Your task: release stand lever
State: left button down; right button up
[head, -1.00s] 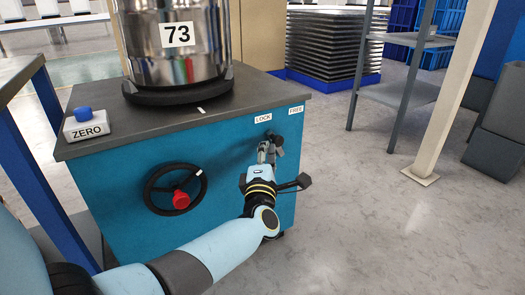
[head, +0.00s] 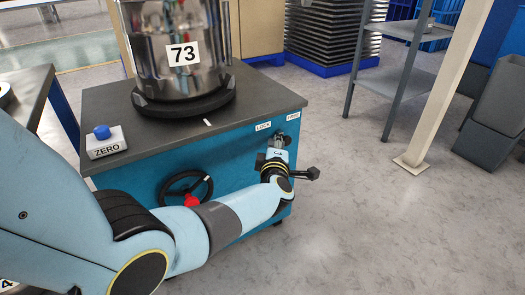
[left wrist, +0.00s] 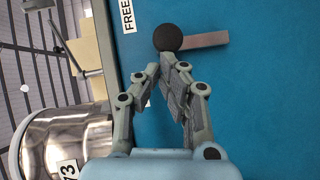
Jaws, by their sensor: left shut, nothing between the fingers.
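The stand (head: 130,178) is a blue cabinet with a dark top, LOCK (head: 263,126) and FREE (head: 293,116) labels at its upper right. Its lever shows in the left wrist view as a black round knob (left wrist: 168,37) with a grey bar (left wrist: 205,40), close to the FREE label (left wrist: 127,14). In the head view my gripper mostly hides it. My left gripper (head: 278,146) is at the cabinet's right front, below the labels. In the left wrist view its fingers (left wrist: 168,68) are shut and empty, with tips beside the knob; I cannot tell whether they touch. My right gripper is not in view.
A shiny drum (head: 180,50) marked 73 stands on the cabinet. A ZERO button box (head: 105,143) sits at its left edge. A handwheel (head: 186,186) with a red knob is partly behind my arm. A cream post (head: 445,90) and grey bins (head: 492,115) stand right. Floor between is clear.

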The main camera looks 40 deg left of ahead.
aim_at(286, 137)
pick_arm(q)
jog(key=w+m+g+p, duration=0.1)
jog(key=w+d+r+m+g+p, duration=0.1)
jog(key=w+p, duration=0.1)
jog(key=shift+d+r, duration=0.1)
jog(key=shift+w+d+b, duration=0.15)
jog(key=shift+w+d, duration=0.05)
jog(key=shift+w, duration=0.25)
jog(key=shift+w+d+b, duration=0.15)
jog(key=shift+w+d, duration=0.05)
jog(key=shift+w, duration=0.25)
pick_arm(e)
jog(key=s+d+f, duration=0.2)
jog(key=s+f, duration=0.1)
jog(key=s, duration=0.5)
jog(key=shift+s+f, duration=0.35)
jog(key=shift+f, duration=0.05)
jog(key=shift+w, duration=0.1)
pick_arm(q)
jog(key=shift+w, duration=0.1)
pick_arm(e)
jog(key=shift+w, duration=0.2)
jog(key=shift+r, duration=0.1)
